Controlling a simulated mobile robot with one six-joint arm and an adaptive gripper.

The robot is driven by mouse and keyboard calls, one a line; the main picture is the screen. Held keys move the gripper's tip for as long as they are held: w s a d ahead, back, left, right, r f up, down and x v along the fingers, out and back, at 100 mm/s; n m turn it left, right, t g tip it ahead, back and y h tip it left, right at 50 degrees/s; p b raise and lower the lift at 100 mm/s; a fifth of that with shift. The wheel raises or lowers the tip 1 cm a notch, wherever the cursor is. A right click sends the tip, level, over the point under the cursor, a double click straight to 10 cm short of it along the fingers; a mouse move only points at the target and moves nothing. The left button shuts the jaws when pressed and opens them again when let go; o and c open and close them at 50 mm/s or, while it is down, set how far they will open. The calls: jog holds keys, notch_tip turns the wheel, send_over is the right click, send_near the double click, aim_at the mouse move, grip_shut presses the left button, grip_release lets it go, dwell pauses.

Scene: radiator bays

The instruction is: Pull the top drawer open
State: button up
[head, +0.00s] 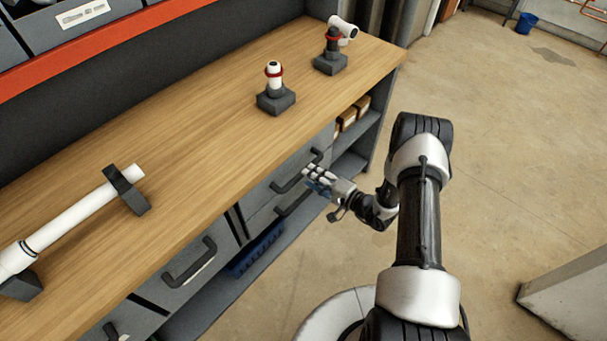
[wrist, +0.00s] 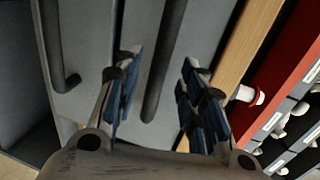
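The top drawer (head: 268,208) is a grey front just under the wooden benchtop, and it looks closed. Its dark bar handle (head: 290,182) is partly hidden behind my gripper (head: 318,183) in the head view. In the wrist view the top handle (wrist: 167,55) runs between the two blue-padded fingers of my gripper (wrist: 160,85). The fingers are open, with a visible gap on both sides of the bar. The lower drawer's handle (wrist: 58,45) lies to the left, outside the fingers.
The benchtop (head: 200,130) carries two dark stands with white fittings (head: 275,90) (head: 335,50) and a white pipe (head: 75,220) on supports. An open shelf with brown boxes (head: 350,115) is right of the drawers. Another drawer handle (head: 190,265) is nearer.

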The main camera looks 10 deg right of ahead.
jog(key=shift+b+x, duration=0.4)
jog(key=shift+x, duration=1.95)
grip_shut()
